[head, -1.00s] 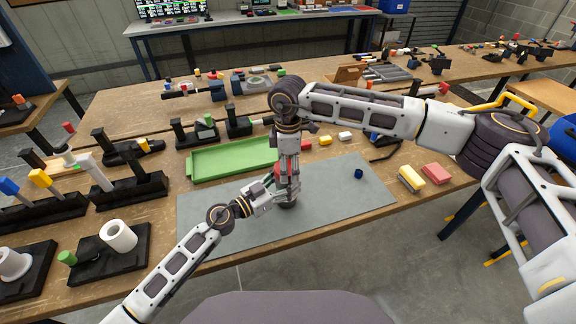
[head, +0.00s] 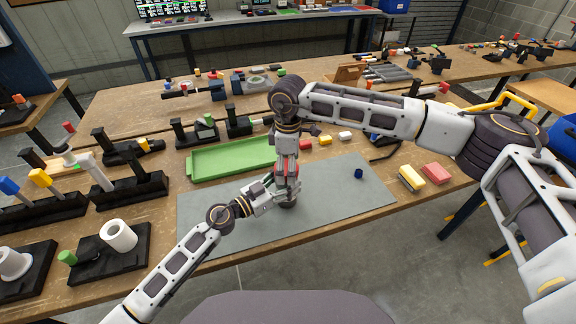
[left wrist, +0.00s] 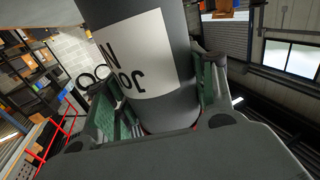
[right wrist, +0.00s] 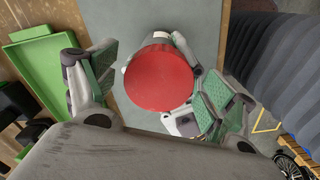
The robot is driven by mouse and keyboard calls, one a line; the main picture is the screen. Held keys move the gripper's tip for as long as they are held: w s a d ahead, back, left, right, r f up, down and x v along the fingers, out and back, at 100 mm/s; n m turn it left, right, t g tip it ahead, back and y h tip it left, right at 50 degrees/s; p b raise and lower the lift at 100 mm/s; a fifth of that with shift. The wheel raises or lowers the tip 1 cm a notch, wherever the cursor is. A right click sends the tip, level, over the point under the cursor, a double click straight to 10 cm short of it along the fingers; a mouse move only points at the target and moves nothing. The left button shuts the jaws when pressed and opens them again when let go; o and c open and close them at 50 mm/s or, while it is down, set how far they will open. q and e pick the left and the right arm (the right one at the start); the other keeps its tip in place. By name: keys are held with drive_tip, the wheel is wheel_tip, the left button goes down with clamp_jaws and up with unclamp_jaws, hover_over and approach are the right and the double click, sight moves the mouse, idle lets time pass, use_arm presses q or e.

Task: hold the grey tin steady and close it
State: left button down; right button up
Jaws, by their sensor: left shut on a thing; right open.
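The grey tin (left wrist: 150,55), dark with a white lettered label, stands on the mat; its base shows in the head view (head: 288,204). My left gripper (head: 270,190) is shut around it from the left, its green pads on both sides in the left wrist view. A round red lid (right wrist: 158,78) covers the tin's top in the right wrist view. A thin red edge shows by the tin in the left wrist view. I cannot tell how firmly the lid sits. My right gripper (head: 288,168) points down over the lid, open, its fingers apart on either side of it.
The grey mat (head: 340,195) is mostly clear, with a small dark blue piece (head: 358,174) on its right. A green tray (head: 225,160) lies behind. Yellow (head: 411,177) and red (head: 436,173) blocks lie right. Black fixtures (head: 125,200) stand left.

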drive_tip(key=shift+r, duration=2.25)
drive_tip(key=shift+f, duration=0.1)
drive_tip(key=shift+c, duration=0.4)
